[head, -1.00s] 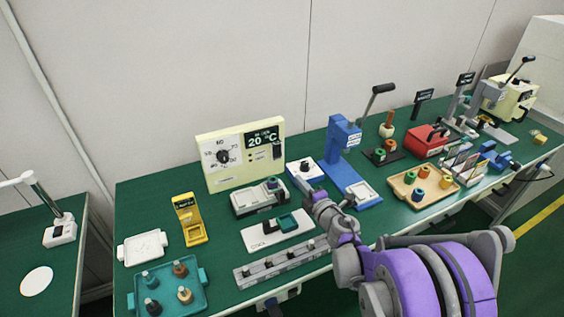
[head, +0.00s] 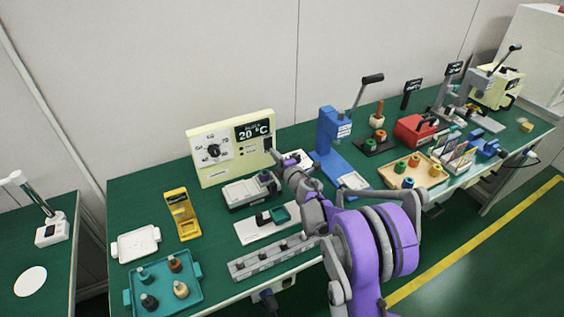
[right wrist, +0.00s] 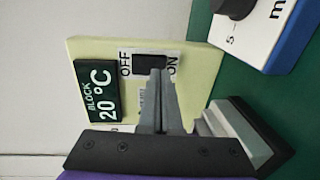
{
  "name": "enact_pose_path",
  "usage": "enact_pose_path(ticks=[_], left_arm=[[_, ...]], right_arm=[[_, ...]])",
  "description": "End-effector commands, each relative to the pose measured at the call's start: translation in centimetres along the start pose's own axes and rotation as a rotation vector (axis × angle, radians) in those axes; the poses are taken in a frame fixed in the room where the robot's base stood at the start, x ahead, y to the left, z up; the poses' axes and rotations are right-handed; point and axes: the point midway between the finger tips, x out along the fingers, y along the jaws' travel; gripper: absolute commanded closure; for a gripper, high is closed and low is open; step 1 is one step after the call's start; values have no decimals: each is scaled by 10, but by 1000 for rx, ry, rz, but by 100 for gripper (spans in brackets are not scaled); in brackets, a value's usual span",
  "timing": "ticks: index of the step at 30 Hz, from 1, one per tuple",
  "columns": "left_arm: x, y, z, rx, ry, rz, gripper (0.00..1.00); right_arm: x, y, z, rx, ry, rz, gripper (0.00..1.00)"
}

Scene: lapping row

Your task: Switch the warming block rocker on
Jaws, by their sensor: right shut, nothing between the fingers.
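The warming block is a pale yellow upright box (head: 227,168) with a round dial (head: 213,151) and a dark display (head: 253,131) reading 20 °C. Its black rocker (right wrist: 148,63) sits on a white plate between the words OFF and ON in the right wrist view. My right gripper (head: 275,156) is shut and empty, in front of the panel's right side. In the wrist view its fingertips (right wrist: 158,74) overlap the rocker's edge towards the ON side; I cannot tell whether they touch it. The rocker's tilt is unclear. My left gripper is not in view.
A grey device (head: 240,194) stands below the panel. A white-and-blue box (right wrist: 245,30) stands right beside it in the wrist view. A blue press (head: 328,135), a yellow stand (head: 183,214) and a teal tray (head: 192,293) are also on the green bench.

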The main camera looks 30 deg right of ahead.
Motion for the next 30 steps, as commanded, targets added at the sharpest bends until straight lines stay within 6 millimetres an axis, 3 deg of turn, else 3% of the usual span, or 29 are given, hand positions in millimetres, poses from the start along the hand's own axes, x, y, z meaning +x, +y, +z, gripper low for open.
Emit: enact_pose_path(ticks=[6, 30], left_arm=[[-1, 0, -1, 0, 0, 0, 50], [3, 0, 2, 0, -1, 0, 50]], right_arm=[[15, 0, 0, 0, 0, 0, 100], [18, -2, -2, 0, 0, 0, 100]])
